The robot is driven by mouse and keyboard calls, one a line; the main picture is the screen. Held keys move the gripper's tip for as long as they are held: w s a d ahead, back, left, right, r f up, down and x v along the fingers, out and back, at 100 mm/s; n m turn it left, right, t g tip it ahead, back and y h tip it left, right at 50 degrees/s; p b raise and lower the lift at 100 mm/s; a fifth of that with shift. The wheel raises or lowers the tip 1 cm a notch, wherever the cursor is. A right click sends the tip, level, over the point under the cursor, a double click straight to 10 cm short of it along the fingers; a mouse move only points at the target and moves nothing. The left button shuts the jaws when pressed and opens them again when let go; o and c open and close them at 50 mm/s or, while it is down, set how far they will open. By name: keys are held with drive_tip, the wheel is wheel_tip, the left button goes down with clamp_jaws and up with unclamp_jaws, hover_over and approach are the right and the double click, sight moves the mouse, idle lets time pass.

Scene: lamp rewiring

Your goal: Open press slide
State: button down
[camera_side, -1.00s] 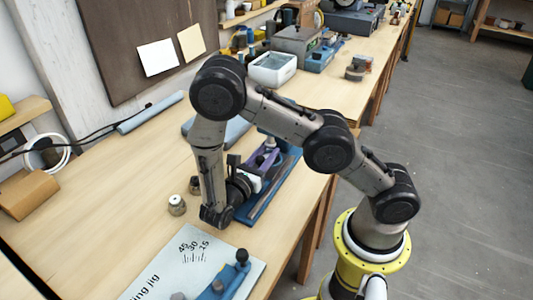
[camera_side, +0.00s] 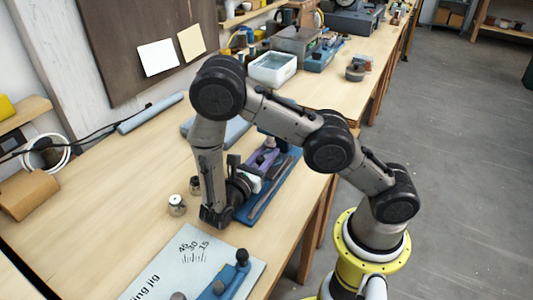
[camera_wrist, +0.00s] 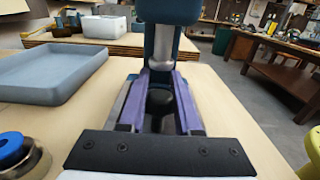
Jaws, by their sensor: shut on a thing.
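The press has a long blue base (camera_side: 278,188) on the bench, seen partly behind my arm. Its purple slide (camera_side: 264,158) lies along this base. In the wrist view the slide (camera_wrist: 181,103) shows as two purple rails with a dark round part between them, in front of the press's blue head and grey ram (camera_wrist: 161,48). My gripper (camera_side: 250,176) is low at the near end of the press, shut on the slide. The exact contact is hidden in both views. A dark bar with screws (camera_wrist: 160,154) crosses the bottom of the wrist view.
A blue-grey tray (camera_wrist: 50,72) lies left of the press. Small metal cylinders (camera_side: 177,205) stand just left of my wrist. An angle-marked jig plate (camera_side: 180,262) with a blue fixture (camera_side: 236,276) lies in front. The bench's right edge is close to the press.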

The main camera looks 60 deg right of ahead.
idle(0.4)
drive_tip(key=a, duration=1.3)
drive_tip(key=shift+d, duration=0.1)
drive_tip(key=c, duration=0.6)
unclamp_jaws()
drive_tip(key=a, duration=1.2)
